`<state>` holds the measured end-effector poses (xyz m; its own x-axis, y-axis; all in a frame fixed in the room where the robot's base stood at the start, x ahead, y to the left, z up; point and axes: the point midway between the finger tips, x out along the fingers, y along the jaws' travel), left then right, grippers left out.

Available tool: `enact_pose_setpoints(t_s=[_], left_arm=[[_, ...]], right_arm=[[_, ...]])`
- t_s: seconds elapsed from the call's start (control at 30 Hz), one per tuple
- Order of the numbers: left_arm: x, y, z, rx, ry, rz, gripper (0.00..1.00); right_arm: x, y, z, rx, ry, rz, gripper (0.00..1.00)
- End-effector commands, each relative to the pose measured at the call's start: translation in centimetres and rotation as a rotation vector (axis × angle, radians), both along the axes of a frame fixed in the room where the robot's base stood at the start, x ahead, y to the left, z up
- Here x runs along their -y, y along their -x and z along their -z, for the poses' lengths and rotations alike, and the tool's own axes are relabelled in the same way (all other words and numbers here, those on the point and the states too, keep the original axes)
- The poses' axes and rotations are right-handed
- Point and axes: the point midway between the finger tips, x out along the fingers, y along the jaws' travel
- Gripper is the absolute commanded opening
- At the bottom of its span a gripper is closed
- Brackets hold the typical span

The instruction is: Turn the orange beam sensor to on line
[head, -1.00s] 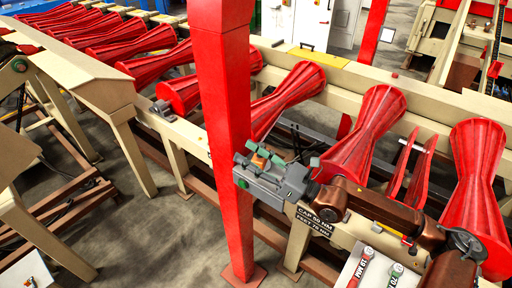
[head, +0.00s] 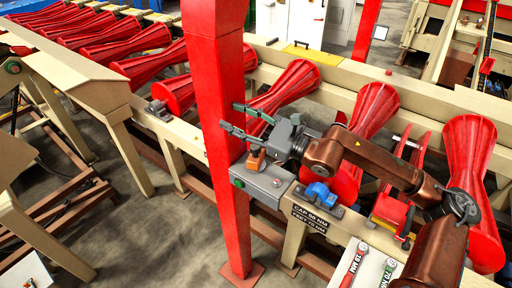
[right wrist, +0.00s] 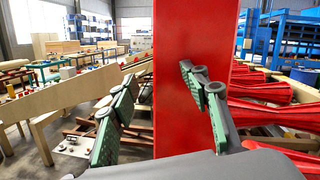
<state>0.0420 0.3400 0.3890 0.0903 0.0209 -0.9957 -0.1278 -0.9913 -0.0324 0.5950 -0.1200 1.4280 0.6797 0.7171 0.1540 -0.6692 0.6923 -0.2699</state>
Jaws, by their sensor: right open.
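The orange beam sensor (head: 256,160) is a small block on top of a grey box (head: 264,184) with a green button, beside a red post. Its exact facing cannot be told. My right gripper (head: 231,116) is open and empty, its green-padded fingers pointing left, above the sensor and in front of the post. In the right wrist view the spread fingers (right wrist: 158,76) have the red post between them, and the sensor does not show there. My left gripper is not in view.
The red post (head: 222,150) stands very close to my right fingers. A blue device (head: 320,195) sits on the beige rail to the right, above a black label plate (head: 310,219). Red rollers (head: 370,110) line the conveyor behind. Two wrenches lie on a white panel (head: 367,271) at lower right.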

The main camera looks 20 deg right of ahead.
Motion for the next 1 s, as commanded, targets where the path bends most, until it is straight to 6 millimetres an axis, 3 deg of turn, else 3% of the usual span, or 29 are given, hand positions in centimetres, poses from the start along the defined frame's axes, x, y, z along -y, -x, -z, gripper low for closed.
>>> enact_pose_setpoints(t_s=[0.33, 1.0], left_arm=[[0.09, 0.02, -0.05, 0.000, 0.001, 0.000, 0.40], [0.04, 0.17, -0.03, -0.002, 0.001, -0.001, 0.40]], right_arm=[[-0.21, -0.11, -0.26, -0.019, -0.021, -0.008, 0.44], [-0.34, 0.02, -0.12, -0.019, -0.019, -0.011, 0.00]])
